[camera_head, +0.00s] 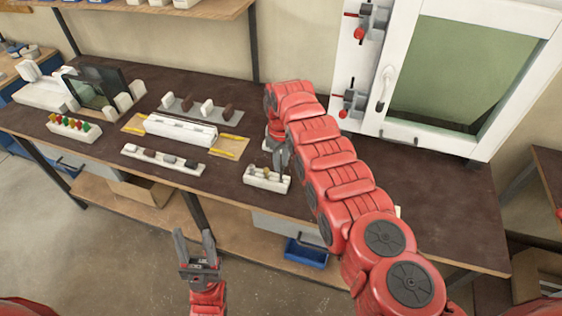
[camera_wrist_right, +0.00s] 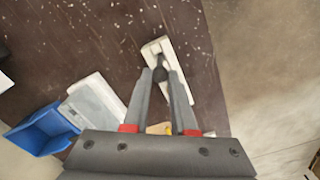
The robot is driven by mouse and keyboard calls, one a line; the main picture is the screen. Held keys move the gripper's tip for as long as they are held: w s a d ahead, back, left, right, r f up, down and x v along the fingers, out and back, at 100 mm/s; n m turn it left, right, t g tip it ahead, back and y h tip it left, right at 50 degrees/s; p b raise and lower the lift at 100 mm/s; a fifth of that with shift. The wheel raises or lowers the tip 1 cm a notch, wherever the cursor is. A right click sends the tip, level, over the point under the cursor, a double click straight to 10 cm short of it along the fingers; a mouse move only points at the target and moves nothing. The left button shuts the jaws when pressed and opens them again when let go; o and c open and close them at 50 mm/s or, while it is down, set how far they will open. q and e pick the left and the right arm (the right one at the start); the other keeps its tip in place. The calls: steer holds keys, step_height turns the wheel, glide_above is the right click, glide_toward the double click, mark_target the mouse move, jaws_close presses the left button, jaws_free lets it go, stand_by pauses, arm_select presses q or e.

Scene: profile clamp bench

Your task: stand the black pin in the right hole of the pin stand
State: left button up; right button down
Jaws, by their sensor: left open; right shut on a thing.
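The white pin stand (camera_head: 267,183) sits near the front edge of the bench, with small tan or yellowish tops showing on it. It also shows in the right wrist view as a pale block (camera_wrist_right: 182,65). My right gripper (camera_head: 281,160) is over the stand's right part, pointing down. In the right wrist view it (camera_wrist_right: 163,74) is shut on the black pin (camera_wrist_right: 159,62), a small dark shape between the fingertips. I cannot tell whether the pin's lower end is in a hole. My left gripper (camera_head: 195,240) is open and empty, in front of the bench.
A white rail with small blocks (camera_head: 163,160), a white clamp bar (camera_head: 180,130) and a grey tray (camera_head: 202,110) lie left of the stand. A white cabinet (camera_head: 450,75) stands at the back right. A blue bin (camera_head: 306,253) is below the bench.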

steer(key=shift+f, duration=0.15)
steer(key=shift+f+b, duration=1.65)
steer(key=shift+b, duration=0.15)
steer(key=shift+r, duration=0.1)
steer(key=c, duration=0.6)
jaws_free()
steer(key=shift+c, duration=0.2)
steer(key=shift+r, duration=0.1)
